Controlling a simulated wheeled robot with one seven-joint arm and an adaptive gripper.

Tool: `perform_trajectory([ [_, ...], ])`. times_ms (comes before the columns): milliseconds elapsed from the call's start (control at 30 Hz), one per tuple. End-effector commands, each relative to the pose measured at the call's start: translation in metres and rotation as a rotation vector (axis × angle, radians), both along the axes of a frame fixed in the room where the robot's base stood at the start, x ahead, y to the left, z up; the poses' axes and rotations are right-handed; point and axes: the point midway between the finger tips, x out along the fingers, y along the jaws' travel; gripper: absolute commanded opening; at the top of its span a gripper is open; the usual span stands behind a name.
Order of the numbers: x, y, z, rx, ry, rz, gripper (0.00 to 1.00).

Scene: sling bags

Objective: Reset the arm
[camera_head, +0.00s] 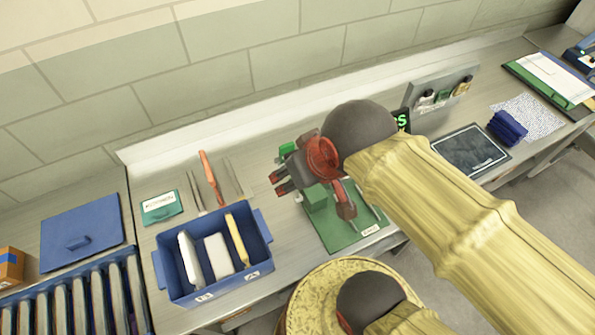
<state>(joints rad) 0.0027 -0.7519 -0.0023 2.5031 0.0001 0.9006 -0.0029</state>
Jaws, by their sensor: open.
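My gripper (288,176), dark grey with red parts, hangs over the workbench (255,155) at the middle of the view. It is open, and I see nothing held in it. My arm in its yellow sleeve reaches in from the lower right.
Tools with an orange handle (211,178) and a green-white card (160,207) lie behind the bin. A blue lid (81,232) and a rack (75,300) are at the left. A grey holder (440,97), a dark tray (470,150) and blue cloths (507,128) are at the right. The wall stands behind.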

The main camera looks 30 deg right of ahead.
Motion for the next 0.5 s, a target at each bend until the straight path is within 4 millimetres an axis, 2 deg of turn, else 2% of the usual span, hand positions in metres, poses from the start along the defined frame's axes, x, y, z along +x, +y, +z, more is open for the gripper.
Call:
perform_trajectory([
  [267,0.001,0.0,-0.002,0.001,0.001,0.0,0.54],
  [367,0.001,0.0,-0.012,0.001,0.001,0.0,0.54],
  [500,0.001,0.001,-0.037,0.001,0.001,0.0,0.54],
])
